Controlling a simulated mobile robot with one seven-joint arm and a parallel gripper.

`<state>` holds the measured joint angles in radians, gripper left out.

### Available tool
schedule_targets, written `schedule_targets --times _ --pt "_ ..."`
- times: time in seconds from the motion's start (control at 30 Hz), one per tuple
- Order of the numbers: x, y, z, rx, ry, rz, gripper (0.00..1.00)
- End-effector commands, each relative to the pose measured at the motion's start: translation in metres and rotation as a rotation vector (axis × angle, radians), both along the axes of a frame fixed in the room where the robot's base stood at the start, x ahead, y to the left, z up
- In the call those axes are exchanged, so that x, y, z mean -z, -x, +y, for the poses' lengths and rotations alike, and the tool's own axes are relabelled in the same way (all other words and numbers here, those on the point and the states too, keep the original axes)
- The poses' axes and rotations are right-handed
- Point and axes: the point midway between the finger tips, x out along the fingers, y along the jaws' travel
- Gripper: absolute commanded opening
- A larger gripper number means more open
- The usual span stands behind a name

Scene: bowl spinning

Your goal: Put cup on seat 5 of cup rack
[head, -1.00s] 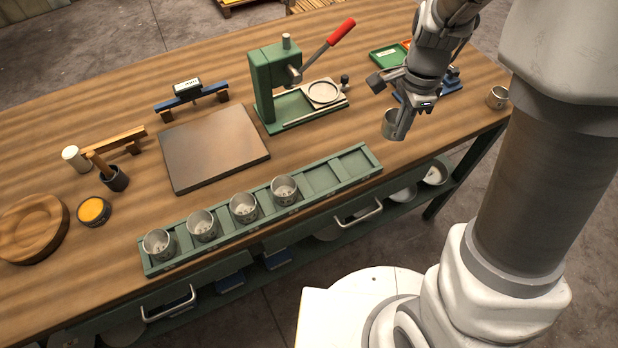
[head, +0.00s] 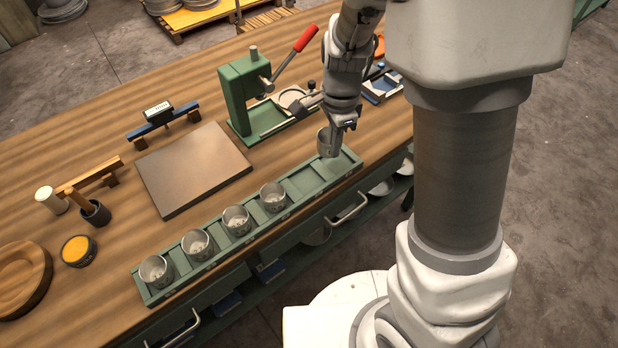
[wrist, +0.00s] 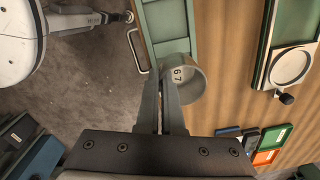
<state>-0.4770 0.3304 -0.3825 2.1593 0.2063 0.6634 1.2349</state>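A grey metal cup (head: 326,143) hangs from my gripper (head: 341,131) near the far right end of the green cup rack (head: 315,186). In the wrist view the fingers of my gripper (wrist: 162,98) are closed on the wall of this cup (wrist: 190,82), which bears a number. The cup hides part of the end of the rack (wrist: 170,25) there. Its exact height above the rack cannot be told. Several similar cups, such as the nearest one (head: 272,197), stand in the left seats of the rack. The seats to the right of them look empty.
A green press (head: 240,100) with a red-handled lever stands behind the rack. A brown square plate (head: 193,170) lies left of it. Colored trays (wrist: 262,150) lie on the bench. The rack runs along the bench's front edge, above drawer handles.

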Motion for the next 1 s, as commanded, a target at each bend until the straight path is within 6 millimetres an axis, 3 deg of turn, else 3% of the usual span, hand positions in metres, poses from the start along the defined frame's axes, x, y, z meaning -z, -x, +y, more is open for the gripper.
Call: schedule_targets --times 0.1,0.3,0.47,0.7,1.0 --pt "0.017 0.016 0.024 -0.006 0.002 0.004 0.0" --pt "0.034 0.03 0.048 -0.002 0.002 0.002 0.0" --pt "0.042 0.032 0.051 0.001 0.002 0.0 0.0" --pt "0.075 0.032 0.05 0.002 0.002 0.003 0.0" --pt "0.077 0.032 0.051 0.001 0.001 -0.001 0.0"
